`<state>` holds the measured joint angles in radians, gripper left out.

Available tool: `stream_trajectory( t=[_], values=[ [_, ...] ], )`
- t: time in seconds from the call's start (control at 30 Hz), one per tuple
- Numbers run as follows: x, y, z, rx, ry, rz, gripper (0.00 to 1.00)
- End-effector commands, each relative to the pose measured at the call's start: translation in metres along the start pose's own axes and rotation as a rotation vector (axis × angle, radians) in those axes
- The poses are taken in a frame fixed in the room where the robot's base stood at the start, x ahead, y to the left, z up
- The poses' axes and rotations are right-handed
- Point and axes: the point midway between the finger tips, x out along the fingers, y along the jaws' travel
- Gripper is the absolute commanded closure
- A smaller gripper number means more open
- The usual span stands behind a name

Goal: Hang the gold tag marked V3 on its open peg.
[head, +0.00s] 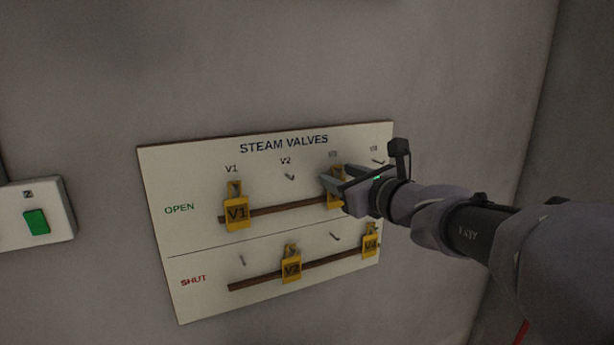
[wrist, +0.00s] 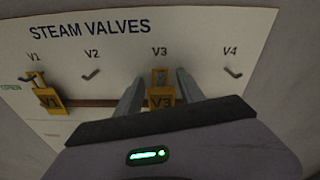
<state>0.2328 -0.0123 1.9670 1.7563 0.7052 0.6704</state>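The gold V3 tag (wrist: 161,99) is upright under the V3 label in the wrist view, with its top loop at the peg in the open row. It appears to hang there; the peg itself is mostly hidden by the loop. In the head view the tag (head: 334,201) is partly hidden by my gripper (head: 337,181). My gripper (wrist: 159,76) is open, with one finger on each side of the tag and a visible gap to each.
The steam valves board (head: 190,240) has a wooden rail along each row. The V1 tag (head: 236,213) hangs in the open row. The V2 tag (head: 291,268) and V4 tag (head: 370,244) hang in the shut row. Open pegs V2 (head: 290,177) and V4 (wrist: 233,72) are bare.

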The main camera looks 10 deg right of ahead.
Motion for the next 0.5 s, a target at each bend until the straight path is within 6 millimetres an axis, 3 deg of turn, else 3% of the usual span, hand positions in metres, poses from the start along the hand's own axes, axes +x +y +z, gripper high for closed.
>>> stream_trajectory(
  t=[0.17,0.27,0.5],
  values=[
    [-0.004,0.000,0.001,-0.001,-0.002,-0.001,0.54],
    [-0.019,-0.001,0.001,-0.001,-0.003,-0.004,0.54],
    [-0.096,-0.002,-0.001,-0.004,-0.002,-0.008,0.54]
  ],
)
